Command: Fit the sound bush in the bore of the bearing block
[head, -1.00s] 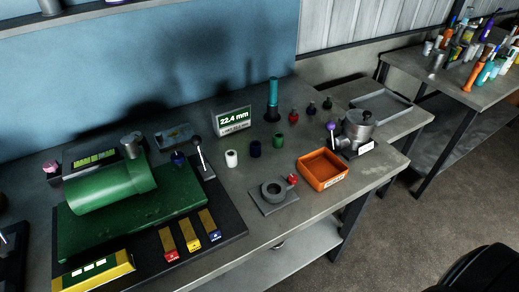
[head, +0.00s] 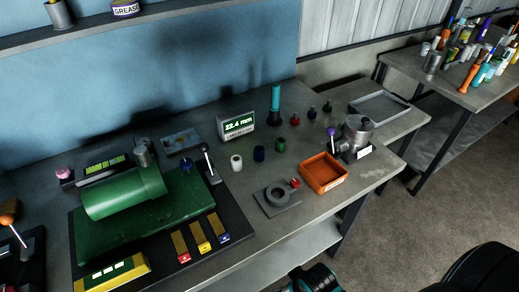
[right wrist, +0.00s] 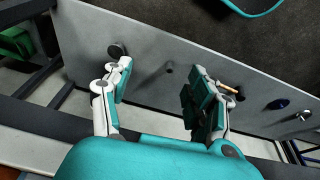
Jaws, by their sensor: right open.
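The grey bearing block (head: 268,208) lies on the bench near its front edge, its round ring and bore facing up. A small red part (head: 295,183) is at its right side. Three bushes stand upright behind it: a white one (head: 236,162), a dark blue one (head: 259,154) and a green one (head: 281,145). Which is sound cannot be told. My right gripper (right wrist: 160,72) is open and empty in the right wrist view, fingers wide apart above a grey surface. A teal and black part of mine shows at the head view's bottom edge. My left gripper is not in view.
An orange tray (head: 323,186) sits right of the block. A display (head: 237,126) reads 22.4 mm. A green machine (head: 125,192) fills the left, with coloured tabs in front. A lidded metal pot (head: 356,136) and lever stand at right. A teal column (head: 275,102) is at the back.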

